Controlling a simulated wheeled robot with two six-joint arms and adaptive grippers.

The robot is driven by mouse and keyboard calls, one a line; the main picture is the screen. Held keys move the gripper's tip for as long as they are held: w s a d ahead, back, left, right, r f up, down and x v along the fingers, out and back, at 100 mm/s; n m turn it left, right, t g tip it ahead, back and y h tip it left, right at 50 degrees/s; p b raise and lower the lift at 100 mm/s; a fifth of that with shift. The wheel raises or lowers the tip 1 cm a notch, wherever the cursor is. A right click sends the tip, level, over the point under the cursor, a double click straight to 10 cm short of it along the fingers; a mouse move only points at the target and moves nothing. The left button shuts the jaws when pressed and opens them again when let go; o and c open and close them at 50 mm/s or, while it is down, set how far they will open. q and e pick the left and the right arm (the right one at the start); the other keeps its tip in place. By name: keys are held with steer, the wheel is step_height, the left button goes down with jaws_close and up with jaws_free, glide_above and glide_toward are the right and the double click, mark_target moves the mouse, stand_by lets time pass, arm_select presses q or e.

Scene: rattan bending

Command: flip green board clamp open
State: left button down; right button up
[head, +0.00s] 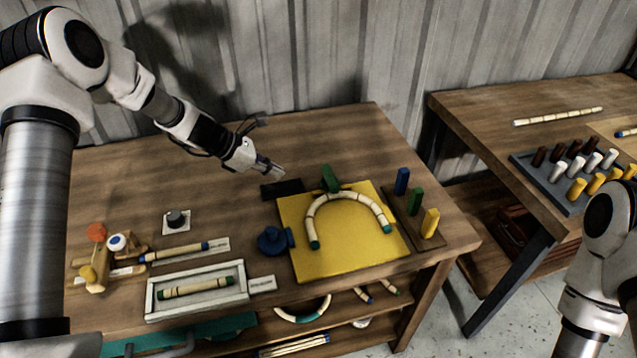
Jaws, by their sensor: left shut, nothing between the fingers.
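The yellow board (330,262) lies on the wooden table. A rattan piece (348,197) with green ends lies on it, bent into an arch. A green clamp block (329,179) stands at the board's far edge, at the top of the arch. It looks upright and close to the rattan; whether it touches is too small to tell. My left gripper (278,171) is shut and empty, to the left of the green clamp and apart from it, above a black block (282,189). My right arm shows at the right edge, but its gripper is out of view.
A blue knob-like part (273,240) sits at the board's left edge. Blue (402,181), green (414,201) and yellow (430,222) blocks stand on a strip to the right. A white tray (152,300) holds a straight rattan piece. The table's back left is clear.

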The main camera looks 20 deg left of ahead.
mark_target(328, 188)
arm_select(q)
steer(key=p+x, duration=0.1)
steer(key=x, duration=0.8)
steer(key=shift+w+d+f, duration=0.1)
steer(key=shift+d+f, duration=0.05)
steer(key=shift+d, duration=0.1)
steer(key=w+d+p, duration=0.2)
steer(key=d, duration=0.1)
steer(key=shift+w+d, duration=0.1)
steer(key=shift+d, duration=0.15)
steer(key=shift+f, duration=0.1)
steer(key=shift+a, duration=0.1)
steer(key=shift+w, duration=0.1)
